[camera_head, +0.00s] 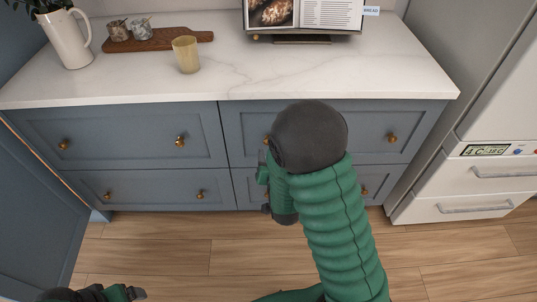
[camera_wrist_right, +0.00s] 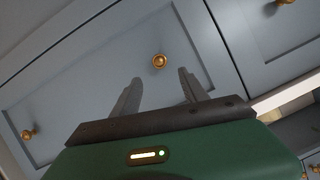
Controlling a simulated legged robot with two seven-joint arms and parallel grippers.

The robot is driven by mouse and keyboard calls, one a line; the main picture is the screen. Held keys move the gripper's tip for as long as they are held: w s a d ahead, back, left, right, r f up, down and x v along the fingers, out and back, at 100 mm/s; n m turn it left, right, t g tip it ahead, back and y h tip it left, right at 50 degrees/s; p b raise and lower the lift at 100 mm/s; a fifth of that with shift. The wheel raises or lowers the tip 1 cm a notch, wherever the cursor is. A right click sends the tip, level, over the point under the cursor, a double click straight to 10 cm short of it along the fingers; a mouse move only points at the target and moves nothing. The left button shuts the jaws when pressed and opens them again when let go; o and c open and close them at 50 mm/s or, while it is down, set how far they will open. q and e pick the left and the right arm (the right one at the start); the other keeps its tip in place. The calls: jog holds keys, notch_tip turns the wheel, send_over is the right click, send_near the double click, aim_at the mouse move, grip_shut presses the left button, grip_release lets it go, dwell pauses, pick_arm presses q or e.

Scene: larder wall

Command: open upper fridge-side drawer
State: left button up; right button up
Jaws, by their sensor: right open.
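The upper fridge-side drawer (camera_head: 420,136) is a blue-grey panelled front under the right half of the counter, closed flush. Its right brass knob (camera_head: 392,139) is in plain view; its left knob (camera_head: 267,139) shows just beside my arm, which hides the middle of the front. My right gripper (camera_head: 264,190) is in front of the drawers, low and left of my forearm. In the right wrist view the right gripper (camera_wrist_right: 158,88) is open and empty, with a brass knob (camera_wrist_right: 159,61) ahead between its fingers, apart from them. My left gripper (camera_head: 138,293) is at the bottom left edge, mostly cut off.
Other closed drawers (camera_head: 140,136) fill the left side and lower row. The white fridge (camera_head: 480,180) stands at right. The counter (camera_head: 240,70) holds a jug (camera_head: 66,35), a board (camera_head: 165,39), a cup (camera_head: 186,55) and a recipe stand (camera_head: 302,18). The wooden floor in front is clear.

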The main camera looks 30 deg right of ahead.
pick_arm(q)
jog(key=s+b+x, duration=0.1)
jog(key=b+x, duration=0.4)
jog(key=x, duration=0.2)
jog(key=shift+s+f+b, duration=0.25)
jog(key=shift+f+b, duration=0.05)
jog(key=shift+f, duration=0.05)
pick_arm(e)
jog(key=x, duration=1)
grip_shut()
